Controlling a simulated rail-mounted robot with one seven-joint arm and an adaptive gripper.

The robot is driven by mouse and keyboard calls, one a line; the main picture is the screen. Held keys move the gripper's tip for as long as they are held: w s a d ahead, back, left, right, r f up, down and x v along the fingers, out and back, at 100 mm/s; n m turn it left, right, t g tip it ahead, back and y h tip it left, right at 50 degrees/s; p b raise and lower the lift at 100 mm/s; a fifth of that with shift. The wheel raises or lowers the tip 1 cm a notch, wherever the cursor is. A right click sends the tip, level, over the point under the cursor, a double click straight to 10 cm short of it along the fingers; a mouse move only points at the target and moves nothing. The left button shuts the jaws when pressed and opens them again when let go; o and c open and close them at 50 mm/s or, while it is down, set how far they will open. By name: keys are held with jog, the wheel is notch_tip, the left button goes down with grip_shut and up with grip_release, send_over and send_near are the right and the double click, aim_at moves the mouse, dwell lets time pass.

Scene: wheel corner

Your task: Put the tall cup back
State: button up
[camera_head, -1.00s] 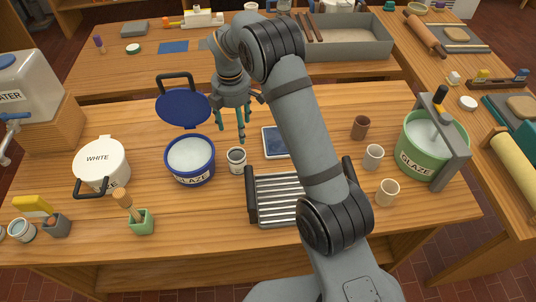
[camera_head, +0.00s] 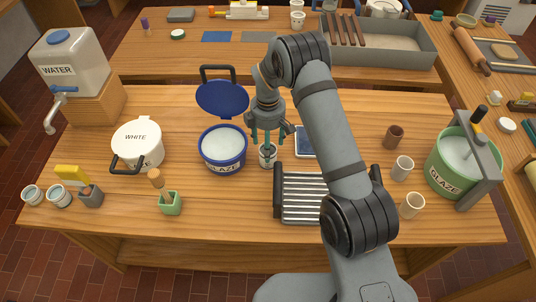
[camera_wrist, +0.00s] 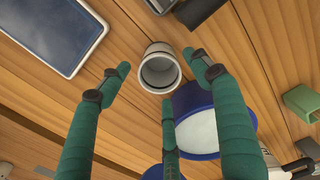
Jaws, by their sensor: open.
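A pale grey cup with a darker band (camera_head: 267,160) stands upright on the wooden table, just right of the blue glaze bucket. Three other cups stand at the right: brown (camera_head: 393,137), grey (camera_head: 401,169) and cream (camera_head: 411,206).
The blue glaze bucket (camera_head: 222,162) with raised lid (camera_head: 222,99) is close on the left. A ribbed rack (camera_head: 300,205) lies to the right, partly behind my arm. A blue tablet-like panel (camera_wrist: 52,30) is nearby. A green glaze bucket (camera_head: 450,175) stands far right.

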jog(key=shift+f, duration=0.8)
jog(key=shift+c, duration=0.4)
jog(key=c, duration=1.3)
jog(key=shift+r, duration=0.1)
